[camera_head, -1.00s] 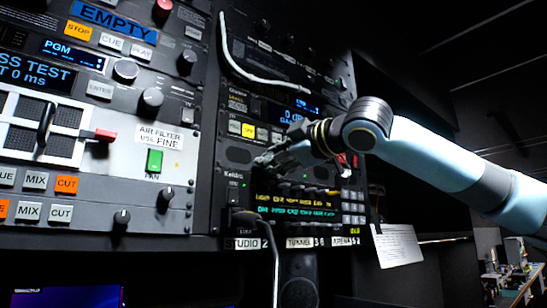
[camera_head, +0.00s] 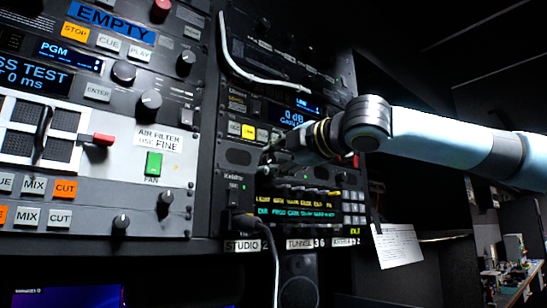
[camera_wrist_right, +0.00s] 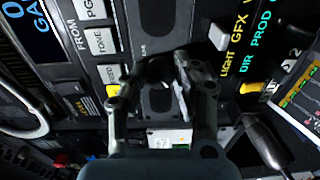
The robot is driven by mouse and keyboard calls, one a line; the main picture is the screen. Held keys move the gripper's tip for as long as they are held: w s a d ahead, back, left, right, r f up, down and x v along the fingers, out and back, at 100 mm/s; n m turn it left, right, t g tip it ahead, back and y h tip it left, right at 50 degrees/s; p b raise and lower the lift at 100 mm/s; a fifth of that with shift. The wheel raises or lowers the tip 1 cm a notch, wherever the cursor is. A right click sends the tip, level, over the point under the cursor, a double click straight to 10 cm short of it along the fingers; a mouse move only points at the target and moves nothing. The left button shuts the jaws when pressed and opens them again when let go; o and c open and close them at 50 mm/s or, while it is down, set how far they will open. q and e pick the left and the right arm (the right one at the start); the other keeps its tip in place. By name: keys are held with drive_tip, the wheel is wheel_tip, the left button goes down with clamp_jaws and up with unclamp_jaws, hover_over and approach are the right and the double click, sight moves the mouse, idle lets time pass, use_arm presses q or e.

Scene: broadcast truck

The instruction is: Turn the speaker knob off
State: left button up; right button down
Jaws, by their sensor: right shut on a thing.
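My right gripper (camera_head: 270,161) reaches in from the right to the lower middle of the rack, at a dark panel with oval speaker grilles. In the right wrist view its two fingers (camera_wrist_right: 155,75) straddle a small dark round knob (camera_wrist_right: 158,70) between two oval grilles (camera_wrist_right: 157,101), and they are shut on it. The knob's pointer is too dark to read. In the head view the knob is hidden by the fingers. My left gripper is not in view.
A paper sheet (camera_head: 398,246) hangs at the right. Several knobs and buttons cover the left panels.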

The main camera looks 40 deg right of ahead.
drive_tip(key=shift+f+n, duration=0.1)
drive_tip(key=shift+n, duration=0.9)
drive_tip(key=c, duration=1.1)
unclamp_jaws()
drive_tip(key=shift+o, duration=0.4)
